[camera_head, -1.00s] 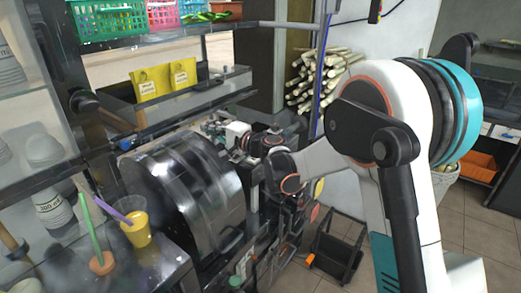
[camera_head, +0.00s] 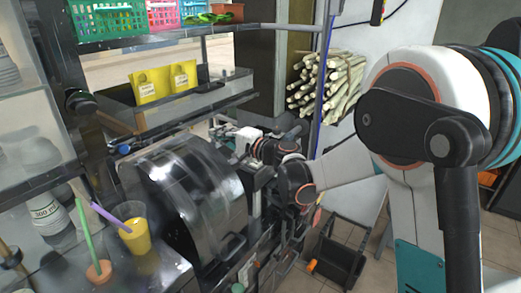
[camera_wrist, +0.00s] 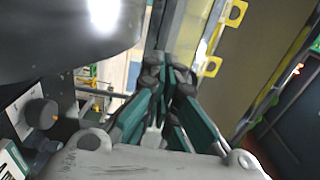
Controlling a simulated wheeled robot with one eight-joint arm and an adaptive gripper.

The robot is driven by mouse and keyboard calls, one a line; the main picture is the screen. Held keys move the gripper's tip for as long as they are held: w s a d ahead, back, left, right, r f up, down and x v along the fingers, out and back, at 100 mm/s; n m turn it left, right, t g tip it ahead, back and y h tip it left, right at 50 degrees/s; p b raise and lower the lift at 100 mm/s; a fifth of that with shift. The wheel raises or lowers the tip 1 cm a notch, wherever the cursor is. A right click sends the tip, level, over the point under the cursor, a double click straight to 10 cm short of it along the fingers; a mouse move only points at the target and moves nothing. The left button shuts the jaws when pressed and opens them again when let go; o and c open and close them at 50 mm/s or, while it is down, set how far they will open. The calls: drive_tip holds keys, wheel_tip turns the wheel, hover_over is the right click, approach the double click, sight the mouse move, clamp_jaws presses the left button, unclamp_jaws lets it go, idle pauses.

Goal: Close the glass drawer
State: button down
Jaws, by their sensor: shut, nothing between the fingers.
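The glass drawer (camera_head: 207,97) is a long grey-framed tray with a clear front. It sits under the upper shelf in the head view, with two yellow packs (camera_head: 148,86) standing in it. In the wrist view, its pale clear panel (camera_wrist: 197,45) runs just beyond my fingertips, with yellow pieces showing behind it. My gripper (camera_head: 222,128) is in front of and below the drawer's right part, and is small and partly confused with the machine behind. In the wrist view my gripper (camera_wrist: 168,68) is shut and empty. I cannot tell whether the fingertips touch the drawer.
A dark rounded press drum (camera_head: 190,185) stands close below the drawer and my forearm. A cup of yellow juice (camera_head: 135,235) and straws are at the lower left. Sugarcane stalks (camera_head: 328,82) lean behind my arm. A black bin (camera_head: 338,262) stands on the floor.

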drive_tip(key=s+d+f+n+g+h+p, duration=0.1)
drive_tip(key=s+d+h, duration=0.3)
drive_tip(key=s+d, duration=0.6)
drive_tip(key=s+d+f+n+g+h+p, duration=0.1)
drive_tip(key=s+d+n+h, duration=0.3)
drive_tip(key=s+d, duration=0.6)
drive_tip(key=s+d+f+n+g+h+p, duration=0.1)
drive_tip(key=s+d+h, duration=0.5)
drive_tip(key=s, duration=1.3)
drive_tip(key=d+n, duration=0.1)
drive_tip(key=d, duration=0.3)
drive_tip(key=shift+f+n+g, duration=0.2)
drive_tip(key=shift+n+g, duration=0.1)
drive_tip(key=shift+g, duration=0.1)
